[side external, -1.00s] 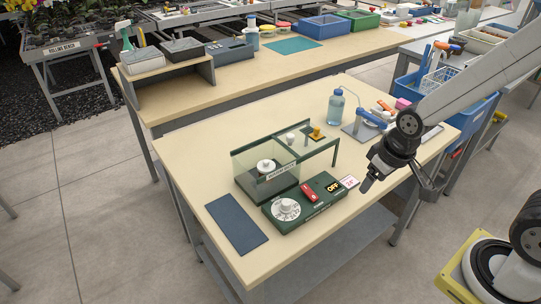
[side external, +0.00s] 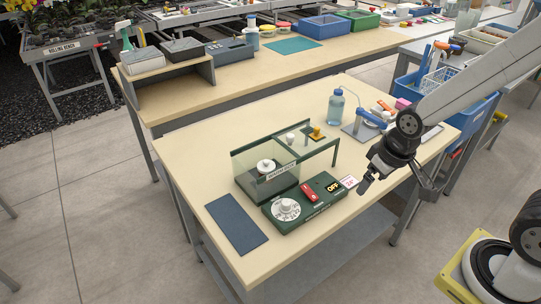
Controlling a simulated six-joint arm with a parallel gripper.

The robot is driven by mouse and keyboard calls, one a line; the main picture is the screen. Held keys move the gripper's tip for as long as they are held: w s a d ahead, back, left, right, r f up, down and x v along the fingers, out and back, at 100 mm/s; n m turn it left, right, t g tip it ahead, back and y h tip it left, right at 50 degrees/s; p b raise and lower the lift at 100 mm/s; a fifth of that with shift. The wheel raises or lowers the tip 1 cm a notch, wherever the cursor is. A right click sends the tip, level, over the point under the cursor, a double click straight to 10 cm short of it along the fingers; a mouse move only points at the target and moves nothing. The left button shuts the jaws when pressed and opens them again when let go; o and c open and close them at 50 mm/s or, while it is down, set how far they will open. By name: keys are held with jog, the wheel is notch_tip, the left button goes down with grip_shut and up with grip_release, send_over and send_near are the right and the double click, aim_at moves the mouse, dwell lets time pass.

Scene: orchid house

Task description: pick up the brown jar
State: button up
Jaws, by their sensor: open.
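A small amber-brown piece (side external: 316,132) sits on the glass top at the case's right. My gripper is well to the right of both and touches neither.
A green control box (side external: 322,188) with a dial and red switch lies in front of the case. A dark blue mat (side external: 237,223) lies at its left. A blue-tinted bottle (side external: 336,106) stands behind.

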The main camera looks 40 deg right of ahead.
jog(key=n+y, duration=0.3)
jog(key=n, duration=0.5)
send_over(269, 162)
jog(key=s+d, duration=0.2)
notch_tip(269, 162, down, 7)
jog(key=shift+w+a+f+t, duration=0.2)
jog(key=shift+w+t, duration=0.2)
jog(key=shift+w, duration=0.05)
jog(key=shift+x, duration=1.3)
jog(key=shift+f, duration=0.1)
jog(key=shift+x, duration=2.5)
